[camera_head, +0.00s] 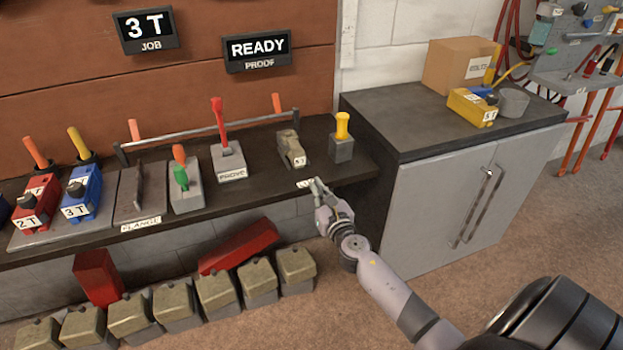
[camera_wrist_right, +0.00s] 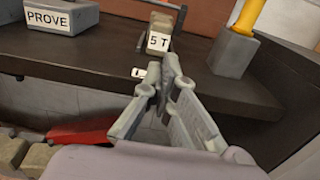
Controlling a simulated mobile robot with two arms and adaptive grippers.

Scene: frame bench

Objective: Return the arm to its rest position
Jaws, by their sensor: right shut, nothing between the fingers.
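My right gripper (camera_head: 316,186) is at the front edge of the dark bench shelf (camera_head: 265,179), with my arm coming in from the lower right. In the right wrist view its fingers (camera_wrist_right: 167,82) are together with nothing between them. A brass-coloured block marked 5 T (camera_head: 291,148) sits on the shelf beyond the fingertips, apart from them; it also shows in the right wrist view (camera_wrist_right: 158,34). A grey block with a yellow handle (camera_head: 342,140) stands to its right. My left gripper is not in view.
A PROVE block with a red lever (camera_head: 229,163) stands left of the 5 T block. A grey cabinet (camera_head: 455,205) is to the right, with a yellow tool (camera_head: 471,106) and a cardboard box (camera_head: 458,64) on top. Several brass-topped weights (camera_head: 217,290) line the floor below the shelf.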

